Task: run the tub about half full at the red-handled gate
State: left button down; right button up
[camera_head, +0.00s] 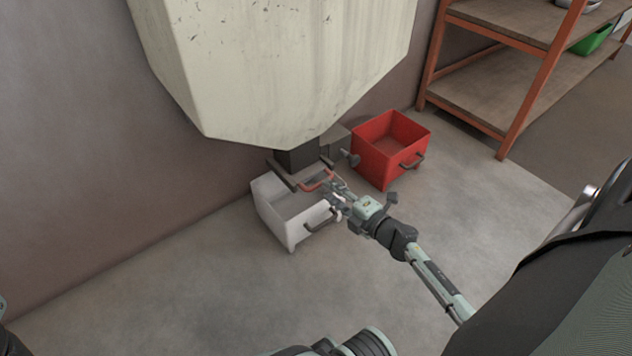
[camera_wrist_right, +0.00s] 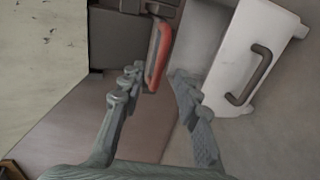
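A white tub (camera_head: 272,213) with a dark handle stands on the floor under the hopper's outlet; it also shows in the wrist view (camera_wrist_right: 236,62). No pellets show in the visible part of its inside; the rest is hidden by the gate and my gripper. The red-handled gate (camera_head: 314,184) sits on the outlet just above the tub. Its red handle (camera_wrist_right: 157,58) shows in the wrist view just ahead of and between the fingertips. My right gripper (camera_head: 338,188) is open and empty, close to the handle; contact is unclear. My left gripper is not in view.
The large cream hopper (camera_head: 285,70) hangs above the outlet against the wall. An orange-framed shelf (camera_head: 500,92) stands at upper right. Floor in front is clear.

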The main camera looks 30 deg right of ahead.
aim_at(320, 182)
jog(key=b+x, duration=0.1)
jog(key=x, duration=0.4)
jog(key=shift+w+a, duration=0.15)
jog(key=shift+w, duration=0.15)
grip_shut()
